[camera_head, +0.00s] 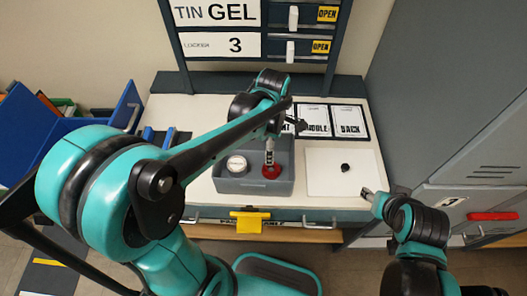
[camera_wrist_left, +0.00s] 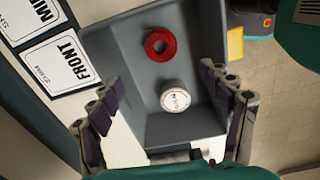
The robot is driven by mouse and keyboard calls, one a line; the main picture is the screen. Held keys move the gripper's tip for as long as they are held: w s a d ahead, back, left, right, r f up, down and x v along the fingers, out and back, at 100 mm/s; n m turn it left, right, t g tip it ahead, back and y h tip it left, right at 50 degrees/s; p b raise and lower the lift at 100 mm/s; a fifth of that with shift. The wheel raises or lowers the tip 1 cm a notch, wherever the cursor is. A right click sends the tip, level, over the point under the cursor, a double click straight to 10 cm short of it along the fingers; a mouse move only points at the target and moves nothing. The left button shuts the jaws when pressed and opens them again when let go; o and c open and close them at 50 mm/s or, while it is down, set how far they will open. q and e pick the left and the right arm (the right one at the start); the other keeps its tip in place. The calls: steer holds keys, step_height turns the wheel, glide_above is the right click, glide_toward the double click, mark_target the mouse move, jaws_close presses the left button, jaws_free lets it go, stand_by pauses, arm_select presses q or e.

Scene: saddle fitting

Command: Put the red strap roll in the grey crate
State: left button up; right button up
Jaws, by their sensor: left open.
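The red strap roll (camera_head: 271,171) lies inside the grey crate (camera_head: 257,187) on the bench. In the left wrist view the roll (camera_wrist_left: 160,44) is a red ring on the floor of the crate (camera_wrist_left: 120,45), apart from the fingers. My left gripper (camera_head: 286,142) is over the crate, open, with nothing between its fingers; they also show in the left wrist view (camera_wrist_left: 162,76). One finger partly covers the roll in the head view. My right gripper (camera_head: 367,193) is by the bench's front right; its opening is too small to judge.
A white roll (camera_head: 237,164) shares the crate; it also shows in the left wrist view (camera_wrist_left: 175,97). A small black object (camera_head: 345,167) lies on a white mat (camera_head: 326,184) at the right. Labelled cards (camera_head: 350,121) lie behind. A blue bin (camera_head: 127,108) is at the left.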

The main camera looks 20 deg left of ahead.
arm_select(q)
steer(key=s+a+r+m+t, duration=0.2)
steer(key=s+m, duration=0.3)
steer(key=m, duration=0.5)
steer(key=s+a+r+m+t, duration=0.2)
steer(key=s+m+t, duration=0.3)
steer(key=m, duration=0.5)
steer(key=shift+a+r, duration=0.3)
steer(key=shift+r, duration=0.55)
